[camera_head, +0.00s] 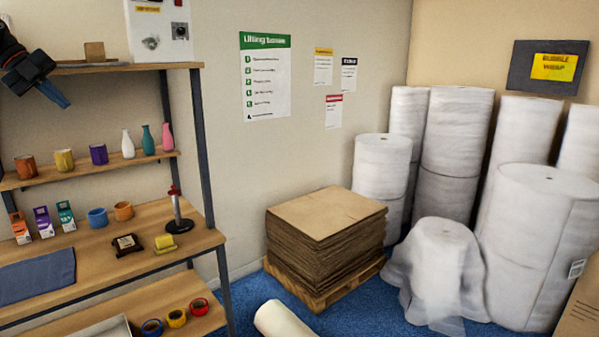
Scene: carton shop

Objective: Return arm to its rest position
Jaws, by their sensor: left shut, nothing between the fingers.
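My left gripper (62,101) is at the upper left of the head view, reaching in from the left edge. Its blue fingers are together with nothing between them, and they point down and to the right. It hangs in front of the upper part of the wooden shelf unit (150,215), above the shelf with the cups and bottles, and touches nothing that I can see. Most of the left arm is outside the picture. My right gripper does not show.
The shelves hold small cups, bottles (128,144), boxes, a stamp-like stand (178,215) and tape rolls (177,318). A pallet of flat cardboard (325,215) and bubble wrap rolls (457,150) stand right. A white roll (283,320) lies on the blue floor.

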